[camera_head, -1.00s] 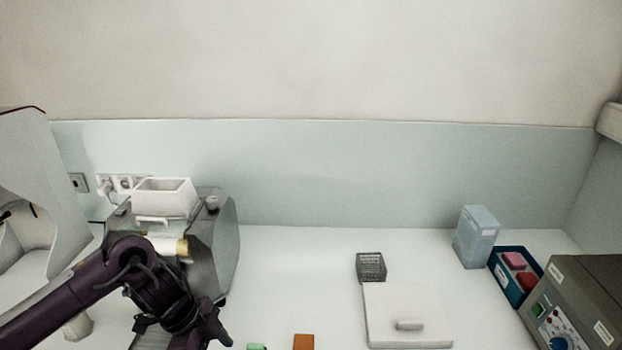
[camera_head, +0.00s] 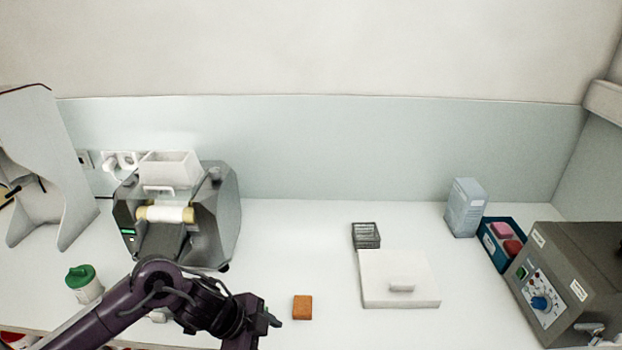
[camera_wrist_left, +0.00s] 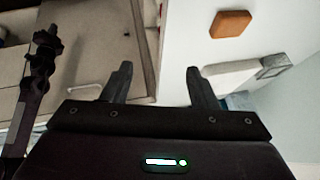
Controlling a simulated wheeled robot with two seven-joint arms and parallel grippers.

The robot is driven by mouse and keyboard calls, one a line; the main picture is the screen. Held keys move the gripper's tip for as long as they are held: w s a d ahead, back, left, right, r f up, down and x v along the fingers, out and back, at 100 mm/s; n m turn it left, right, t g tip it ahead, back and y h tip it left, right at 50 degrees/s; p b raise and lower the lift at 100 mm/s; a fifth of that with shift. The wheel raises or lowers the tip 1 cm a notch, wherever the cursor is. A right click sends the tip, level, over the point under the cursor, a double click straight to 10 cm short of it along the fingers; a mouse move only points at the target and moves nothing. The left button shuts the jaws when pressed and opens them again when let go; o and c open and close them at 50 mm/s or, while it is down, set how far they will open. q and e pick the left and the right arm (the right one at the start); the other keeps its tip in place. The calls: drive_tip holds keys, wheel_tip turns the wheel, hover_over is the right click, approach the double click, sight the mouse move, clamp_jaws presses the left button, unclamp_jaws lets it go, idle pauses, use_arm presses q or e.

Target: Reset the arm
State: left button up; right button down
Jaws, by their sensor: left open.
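My left arm comes in from the lower left of the head view, and my left gripper (camera_head: 268,324) is low in front of the bench, left of an orange-brown block (camera_head: 302,307). In the left wrist view the two fingers of my left gripper (camera_wrist_left: 154,84) stand wide apart with nothing between them. The block (camera_wrist_left: 230,23) lies on the white bench beyond the fingers there. My right gripper is in neither view as a gripper I can make out for sure.
A grey mill with a white hopper (camera_head: 168,170) stands at the back left, a green-lidded jar (camera_head: 82,284) in front of it. A white slab (camera_head: 398,275), wire basket (camera_head: 366,236), blue tray (camera_head: 487,253) and grey control box (camera_head: 560,280) are to the right.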

use_arm(q)
drive_tip(key=d+r+n+t, duration=0.4)
drive_tip(key=d+n+t, duration=0.1)
drive_tip(key=d, duration=0.2)
drive_tip(key=s+a+f+n+g+y, duration=0.2)
drive_tip(key=s+a+n+y, duration=0.1)
drive_tip(key=s+a+n, duration=0.45)
drive_tip(key=s+a+f+n+g+y, duration=0.25)
drive_tip(key=s+a+n, duration=0.25)
drive_tip(key=s+a, duration=0.45)
wheel_tip(320, 180, down, 33)
drive_tip(key=a+b, duration=0.1)
drive_tip(key=b, duration=0.3)
drive_tip(key=s+a+f+g+b, duration=0.1)
drive_tip(key=s+a+f+b, duration=0.2)
drive_tip(key=s+f, duration=1.6)
wheel_tip(320, 180, down, 4)
drive_tip(key=shift+s+a+r+g+y, duration=0.1)
drive_tip(key=shift+s+a+g+y, duration=0.15)
drive_tip(key=shift+a+g+y, duration=0.1)
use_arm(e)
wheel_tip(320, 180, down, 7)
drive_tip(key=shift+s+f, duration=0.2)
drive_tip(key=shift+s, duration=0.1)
use_arm(q)
drive_tip(key=shift+m, duration=0.25)
